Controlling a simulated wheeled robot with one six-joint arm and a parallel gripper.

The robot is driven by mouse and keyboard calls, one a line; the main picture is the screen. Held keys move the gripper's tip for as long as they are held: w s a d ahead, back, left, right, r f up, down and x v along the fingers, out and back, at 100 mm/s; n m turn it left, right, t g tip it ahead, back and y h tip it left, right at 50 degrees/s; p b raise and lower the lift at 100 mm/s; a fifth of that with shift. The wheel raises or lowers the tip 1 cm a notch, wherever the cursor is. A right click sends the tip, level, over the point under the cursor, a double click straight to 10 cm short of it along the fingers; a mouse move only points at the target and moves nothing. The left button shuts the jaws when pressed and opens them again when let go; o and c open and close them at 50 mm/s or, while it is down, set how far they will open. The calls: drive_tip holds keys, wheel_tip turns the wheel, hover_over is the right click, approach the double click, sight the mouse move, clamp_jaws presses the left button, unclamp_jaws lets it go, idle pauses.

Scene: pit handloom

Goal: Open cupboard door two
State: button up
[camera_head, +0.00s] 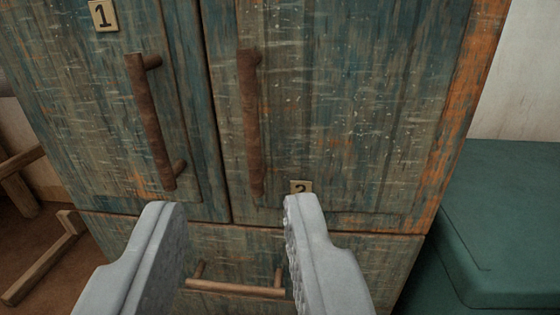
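The cupboard has worn blue-green paint with orange-brown wear. Its door two (340,110) is on the right, flush with the front and shut. A small plate marked 2 (301,187) sits low on it, partly hidden by my right finger. The upright rusty-brown bar handle (250,125) of door two is at its left edge. My gripper (228,208) is open and empty, its two grey fingers apart. In the picture the fingertips are just below the lower end of that handle, with nothing between them touching it. I cannot tell the distance to the door.
Door one (95,110), marked 1, is shut on the left with its own upright handle (152,122). A drawer (340,252) with a horizontal bar handle (235,289) lies below. A green box-like piece (510,220) stands right. A wooden frame (45,258) stands at left.

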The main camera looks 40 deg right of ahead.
sight(250, 112)
drive_tip(key=x, duration=1.7)
drive_tip(key=shift+s+d+f, duration=0.1)
drive_tip(key=shift+d+f, duration=0.1)
drive_tip(key=shift+f, duration=0.2)
clamp_jaws()
